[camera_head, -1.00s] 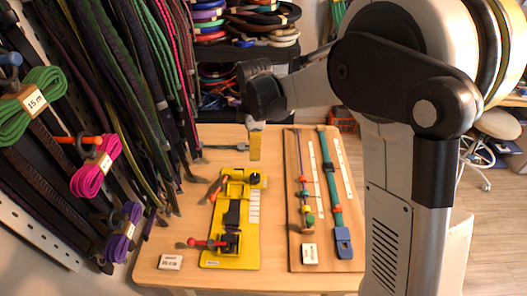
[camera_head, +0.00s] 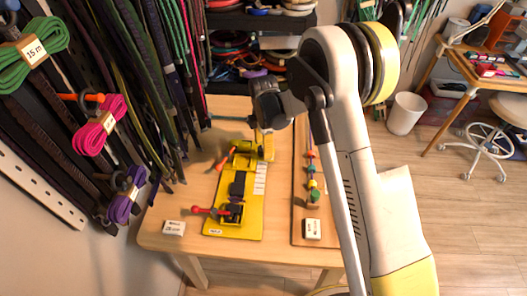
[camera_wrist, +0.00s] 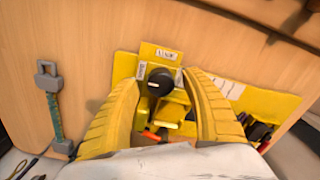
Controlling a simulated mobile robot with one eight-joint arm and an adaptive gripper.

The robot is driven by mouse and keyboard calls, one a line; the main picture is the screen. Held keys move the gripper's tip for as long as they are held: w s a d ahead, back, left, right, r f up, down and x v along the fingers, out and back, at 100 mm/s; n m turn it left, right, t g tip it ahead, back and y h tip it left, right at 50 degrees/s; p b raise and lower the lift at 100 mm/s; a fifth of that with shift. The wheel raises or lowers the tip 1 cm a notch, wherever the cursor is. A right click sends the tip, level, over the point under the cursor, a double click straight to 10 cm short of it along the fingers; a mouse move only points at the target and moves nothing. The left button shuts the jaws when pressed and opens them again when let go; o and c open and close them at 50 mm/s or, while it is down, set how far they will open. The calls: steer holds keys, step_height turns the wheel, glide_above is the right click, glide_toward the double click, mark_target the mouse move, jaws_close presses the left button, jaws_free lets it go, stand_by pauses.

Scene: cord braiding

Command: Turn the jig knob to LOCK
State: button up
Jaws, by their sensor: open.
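The yellow jig (camera_head: 250,222) lies flat on the wooden table, with a red-handled clamp at its near end. Its round black knob (camera_wrist: 160,82) shows in the wrist view, beside a small white label (camera_wrist: 165,55) whose lettering I cannot read for certain. My gripper (camera_wrist: 158,86) is open, with one yellow finger on each side of the knob in that view. I cannot tell whether the fingers touch it or how high they are. In the head view my gripper (camera_head: 263,146) is over the jig's far end and hides the knob.
A brown board (camera_head: 303,222) with a beaded cord lies right of the jig, partly behind my arm. A small white label card (camera_head: 174,228) sits at the table's left front. Hanging cords (camera_head: 125,80) crowd the left wall. A grey-ended cord (camera_wrist: 54,110) lies left in the wrist view.

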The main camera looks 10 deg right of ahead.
steer(key=shift+f, duration=0.5)
steer(key=shift+c, duration=0.5)
steer(key=c, duration=1.1)
steer(key=shift+m, duration=0.4)
steer(key=m, duration=0.3)
steer(key=shift+s+m+b, duration=0.1)
steer(key=shift+m+b, duration=0.25)
steer(key=shift+m, duration=0.05)
steer(key=m, duration=0.4)
steer(key=shift+s, duration=0.1)
steer(key=m, duration=0.5)
steer(key=shift+b, duration=0.4)
steer(key=m, duration=0.4)
steer(key=shift+a+m, duration=0.1)
steer(key=shift+m, duration=0.2)
